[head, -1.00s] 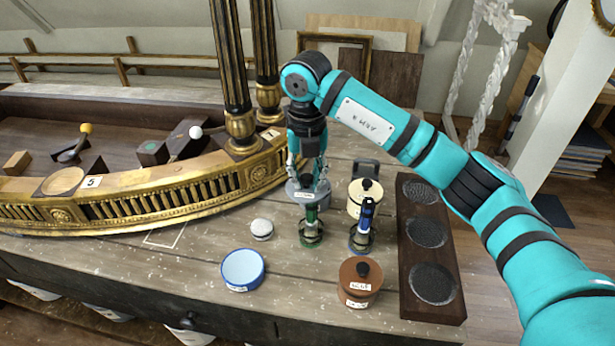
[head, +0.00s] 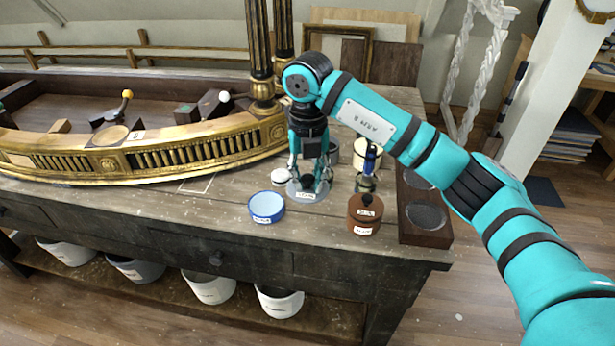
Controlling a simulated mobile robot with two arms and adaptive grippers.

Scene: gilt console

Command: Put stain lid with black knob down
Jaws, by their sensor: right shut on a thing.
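My right gripper (head: 308,176) points down over the bench and is shut on the black knob of a flat grey lid (head: 308,195) with a white label. The lid is level, just to the right of a blue-rimmed dish (head: 267,207). I cannot tell whether the lid's underside touches the bench. The gripper and lid partly hide a green-handled item behind them. A grey pot (head: 334,153) shows partly behind the gripper. My left gripper is not in view.
A brown lidded pot (head: 365,215) stands right of the lid. A blue-handled tool (head: 368,168), a cream pot (head: 362,152) and a dark tray with round wells (head: 425,236) are close by. A whitish round object (head: 281,177) lies left. Bare bench top (head: 318,226) lies in front.

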